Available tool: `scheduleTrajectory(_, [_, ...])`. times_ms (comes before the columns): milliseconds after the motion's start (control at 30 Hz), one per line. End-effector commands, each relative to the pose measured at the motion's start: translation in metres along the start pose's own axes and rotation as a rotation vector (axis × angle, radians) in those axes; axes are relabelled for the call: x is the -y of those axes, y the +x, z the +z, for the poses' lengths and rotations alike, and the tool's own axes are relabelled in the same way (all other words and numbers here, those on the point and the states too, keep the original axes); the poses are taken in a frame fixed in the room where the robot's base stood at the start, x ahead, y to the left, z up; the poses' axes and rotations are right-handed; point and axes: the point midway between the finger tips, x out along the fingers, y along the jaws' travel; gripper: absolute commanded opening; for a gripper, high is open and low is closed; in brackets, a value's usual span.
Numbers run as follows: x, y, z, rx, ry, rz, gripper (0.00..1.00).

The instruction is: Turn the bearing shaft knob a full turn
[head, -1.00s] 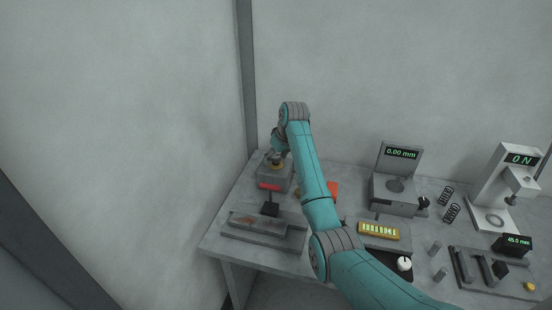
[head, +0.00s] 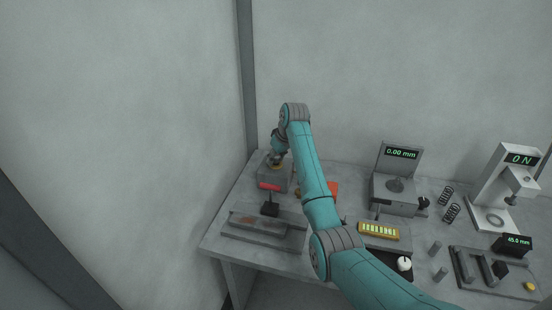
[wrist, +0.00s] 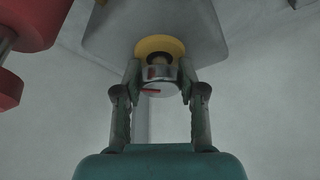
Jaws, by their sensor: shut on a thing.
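The bearing shaft knob (wrist: 160,88) is a short silvery cylinder with a red mark on its face, in the middle of the wrist view. Behind it are a dark shaft and a yellow ring (wrist: 152,45) on a grey housing (wrist: 105,30). My gripper (wrist: 160,80) is shut on the knob, one finger on each side. In the head view my gripper (head: 276,158) is over the grey block (head: 272,178) with a red front at the back left of the table. The knob is mostly hidden there.
A red cylindrical part (wrist: 28,25) is close at the upper left of the wrist view. In the head view a dark block on a low grey fixture (head: 240,235) stands in front. Gauges with displays (head: 402,153) and small parts fill the table's right side.

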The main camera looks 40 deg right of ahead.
Motion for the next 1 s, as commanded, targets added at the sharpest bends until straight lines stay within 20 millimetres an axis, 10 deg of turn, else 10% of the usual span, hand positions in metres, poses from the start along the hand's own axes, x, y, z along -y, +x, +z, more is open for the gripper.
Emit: scheduleTrajectory(1000, [-0.0011,-0.0002,-0.0008,0.0,-0.73,-0.304,0.05])
